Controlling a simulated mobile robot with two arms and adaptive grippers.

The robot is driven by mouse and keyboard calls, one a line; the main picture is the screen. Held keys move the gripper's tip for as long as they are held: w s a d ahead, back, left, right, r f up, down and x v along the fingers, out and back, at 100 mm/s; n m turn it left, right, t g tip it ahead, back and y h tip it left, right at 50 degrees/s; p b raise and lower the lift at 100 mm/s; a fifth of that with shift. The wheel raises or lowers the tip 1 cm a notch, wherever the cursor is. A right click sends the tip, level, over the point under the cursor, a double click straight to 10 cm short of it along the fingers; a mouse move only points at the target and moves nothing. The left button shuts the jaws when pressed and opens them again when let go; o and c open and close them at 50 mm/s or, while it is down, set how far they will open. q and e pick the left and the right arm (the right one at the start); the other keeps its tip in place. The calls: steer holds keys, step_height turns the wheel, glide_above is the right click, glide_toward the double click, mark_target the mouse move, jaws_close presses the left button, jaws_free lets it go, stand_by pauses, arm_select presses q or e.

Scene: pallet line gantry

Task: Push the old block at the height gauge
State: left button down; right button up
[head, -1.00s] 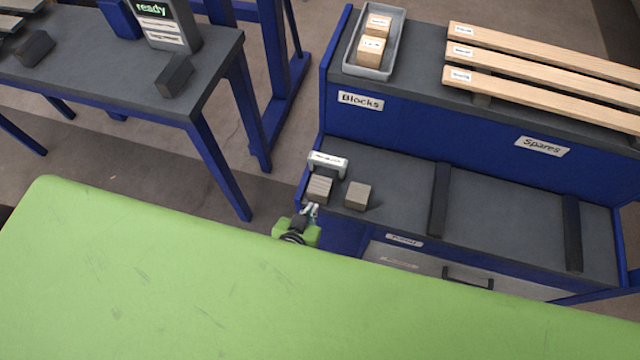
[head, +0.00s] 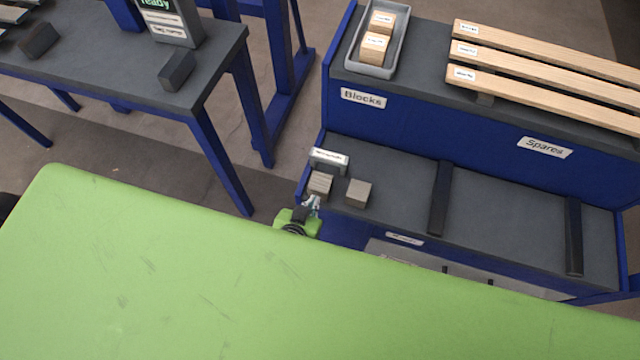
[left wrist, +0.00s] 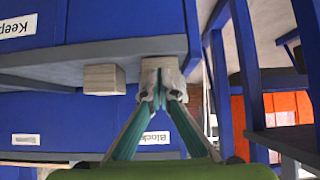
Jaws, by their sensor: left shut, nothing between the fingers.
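A small grey-brown wooden block (head: 320,184) sits on the dark lower shelf, right in front of the pale height gauge (head: 329,160). The gauge is a low bridge with a white label at the shelf's left end. A second similar block (head: 358,192) stands just right of it. My left gripper (head: 312,203) is shut and empty, its tips at the near side of the first block. In the left wrist view the fingertips (left wrist: 161,97) overlap that block (left wrist: 160,68), seemingly touching it; the second block (left wrist: 102,79) stands beside it. The right gripper is out of sight.
A grey tray (head: 348,60) with pale blocks and several labelled boards (head: 550,58) lie on the upper shelf. Two dark strips (head: 440,200) cross the lower shelf. A dark table (head: 110,75) stands left. My green body hides the foreground.

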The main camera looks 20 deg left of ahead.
mark_target(317, 192)
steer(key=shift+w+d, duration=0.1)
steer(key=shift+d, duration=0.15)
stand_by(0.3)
arm_select(q)
steer(key=shift+w, duration=0.35)
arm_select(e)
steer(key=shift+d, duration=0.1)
arm_select(q)
steer(key=shift+w, duration=0.1)
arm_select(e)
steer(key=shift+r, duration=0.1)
arm_select(q)
steer(key=shift+w, duration=0.3)
steer(key=shift+w+d, duration=0.1)
steer(key=shift+w, duration=0.45)
steer(key=shift+w, duration=0.6)
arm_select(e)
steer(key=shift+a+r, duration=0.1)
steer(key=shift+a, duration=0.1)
arm_select(q)
steer(key=s+p, duration=0.2)
steer(key=s, duration=0.4)
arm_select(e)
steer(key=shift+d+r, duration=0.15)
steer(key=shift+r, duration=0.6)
